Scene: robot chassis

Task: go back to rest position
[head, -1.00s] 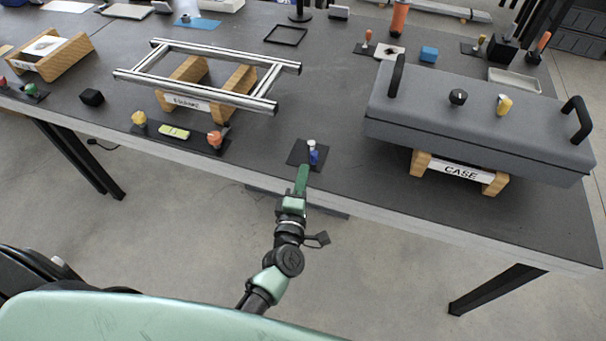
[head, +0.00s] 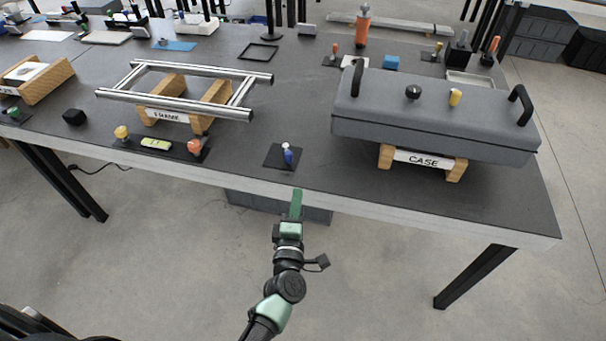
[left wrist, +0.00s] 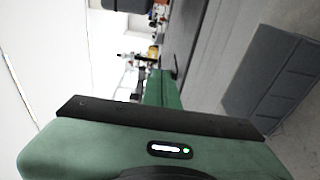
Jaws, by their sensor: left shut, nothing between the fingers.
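My left gripper (head: 296,204) is in the head view, in front of the table's front edge and over the floor. Its green fingers are together with nothing between them. In the left wrist view the green fingers (left wrist: 163,88) also show closed, pointing away from the camera. A blue-handled tool (head: 288,155) stands upright on a small black mat (head: 272,162) on the table just beyond the gripper, apart from it. My right gripper is not in view.
The dark table (head: 232,178) holds a metal frame (head: 185,96) on wooden blocks at left and a grey case (head: 420,118) on a stand at right. A dark box (head: 250,205) sits below the table edge. Floor in front is clear.

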